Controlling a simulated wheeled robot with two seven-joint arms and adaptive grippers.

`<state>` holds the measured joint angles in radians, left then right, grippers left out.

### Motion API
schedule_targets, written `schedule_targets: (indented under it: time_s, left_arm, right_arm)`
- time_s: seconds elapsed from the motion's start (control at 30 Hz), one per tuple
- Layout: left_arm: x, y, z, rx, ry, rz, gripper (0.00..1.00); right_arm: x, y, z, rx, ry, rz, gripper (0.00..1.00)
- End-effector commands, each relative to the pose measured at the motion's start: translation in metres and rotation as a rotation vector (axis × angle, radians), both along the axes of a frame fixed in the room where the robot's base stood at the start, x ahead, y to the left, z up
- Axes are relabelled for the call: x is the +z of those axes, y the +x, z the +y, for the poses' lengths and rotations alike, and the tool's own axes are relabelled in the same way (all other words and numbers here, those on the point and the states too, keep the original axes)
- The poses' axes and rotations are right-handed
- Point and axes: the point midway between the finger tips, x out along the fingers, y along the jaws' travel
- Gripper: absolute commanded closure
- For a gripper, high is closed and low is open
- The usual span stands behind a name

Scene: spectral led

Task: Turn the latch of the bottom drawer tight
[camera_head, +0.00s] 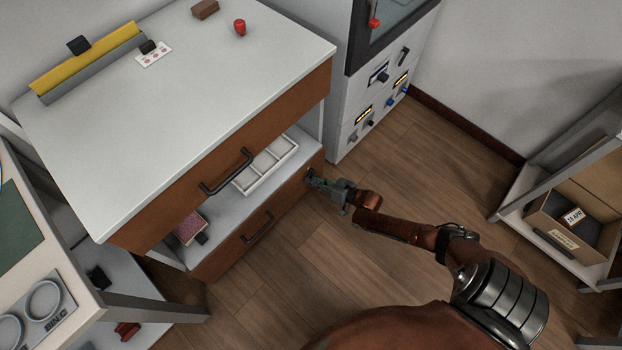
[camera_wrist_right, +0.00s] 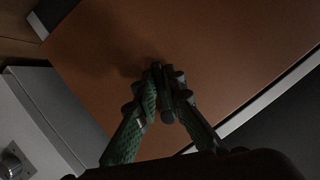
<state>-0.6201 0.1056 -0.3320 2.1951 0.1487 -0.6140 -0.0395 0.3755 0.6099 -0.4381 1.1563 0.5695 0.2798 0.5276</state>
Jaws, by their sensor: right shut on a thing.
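The bottom drawer (camera_head: 233,246) has a brown front with a dark bar handle (camera_head: 257,227) and looks closed. Its front also fills much of the right wrist view (camera_wrist_right: 205,45). My right gripper (camera_head: 312,177) is at the right end of this drawer front. In the right wrist view its green-padded fingers (camera_wrist_right: 160,92) are closed together on a small dark latch (camera_wrist_right: 157,70) at the drawer front. The fingers hide most of the latch, so its angle cannot be told. My left gripper is not in view.
The upper drawer (camera_head: 225,165) with a bar handle is above an open shelf holding a white divided tray (camera_head: 266,166). A grey cabinet with knobs (camera_head: 378,100) stands behind my right gripper. A shelf with a cardboard box (camera_head: 577,215) is at the right. The wooden floor between is clear.

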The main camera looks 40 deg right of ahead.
Motion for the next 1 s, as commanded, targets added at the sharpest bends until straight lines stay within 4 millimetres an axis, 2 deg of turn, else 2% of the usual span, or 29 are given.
schedule_targets:
  time_s: [0.1,0.3,0.9,0.93,1.0]
  left_arm:
    - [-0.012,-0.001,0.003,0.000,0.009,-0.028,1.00]
    - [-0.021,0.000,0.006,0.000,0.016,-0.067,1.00]
    - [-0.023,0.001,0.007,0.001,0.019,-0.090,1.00]
    - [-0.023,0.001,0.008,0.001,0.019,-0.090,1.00]
    - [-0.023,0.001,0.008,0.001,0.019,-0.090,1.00]
  right_arm:
    - [-0.003,-0.001,0.002,0.002,0.067,0.009,1.00]
    - [0.000,-0.001,0.005,0.000,0.146,0.014,1.00]
    - [0.004,0.000,0.006,-0.001,0.186,0.014,1.00]
    - [0.004,0.000,0.006,-0.002,0.187,0.013,0.90]
    - [0.004,0.000,0.006,-0.001,0.186,0.013,0.85]
